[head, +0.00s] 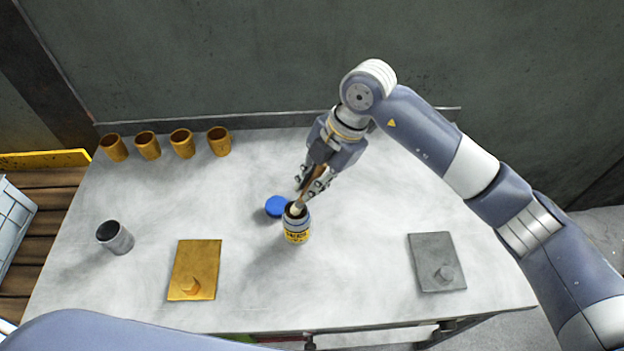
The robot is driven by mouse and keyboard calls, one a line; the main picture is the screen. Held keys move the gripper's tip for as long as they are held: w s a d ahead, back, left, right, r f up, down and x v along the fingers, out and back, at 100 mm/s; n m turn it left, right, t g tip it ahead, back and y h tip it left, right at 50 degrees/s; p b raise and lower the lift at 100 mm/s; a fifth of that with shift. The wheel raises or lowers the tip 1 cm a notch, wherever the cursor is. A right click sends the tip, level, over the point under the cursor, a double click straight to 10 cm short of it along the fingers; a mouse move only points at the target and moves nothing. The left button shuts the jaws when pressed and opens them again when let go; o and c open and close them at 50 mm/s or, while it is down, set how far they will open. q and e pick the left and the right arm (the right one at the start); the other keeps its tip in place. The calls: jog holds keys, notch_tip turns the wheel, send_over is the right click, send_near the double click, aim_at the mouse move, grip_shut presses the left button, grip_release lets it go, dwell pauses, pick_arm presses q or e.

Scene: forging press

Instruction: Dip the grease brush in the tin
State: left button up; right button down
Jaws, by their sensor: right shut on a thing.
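The tin (296,233) stands upright near the middle of the table, with a yellow and blue label and an open, dark mouth. My right gripper (312,186) is above the tin and shut on the grease brush (299,207). The brush points down and slightly left, with its pale lower end at the mouth of the tin. I cannot tell how deep the end reaches. The gripper's fingers hide part of the brush. A blue lid (276,206) lies on the table just left of the tin. My left gripper is out of view.
Several brown cups (181,143) stand along the back left of the table (350,290). A grey metal cup (115,238) is at the left. A gold plate (196,265) lies front left, a grey plate (432,255) front right. A wall is behind the table.

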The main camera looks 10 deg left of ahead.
jog(key=shift+f+b, duration=0.4)
jog(key=shift+f, duration=0.25)
dwell(1.5)
jog(key=shift+r, duration=0.15)
jog(key=shift+r+p, duration=2.4)
jog(key=shift+r, duration=1.05)
jog(key=shift+d, duration=0.1)
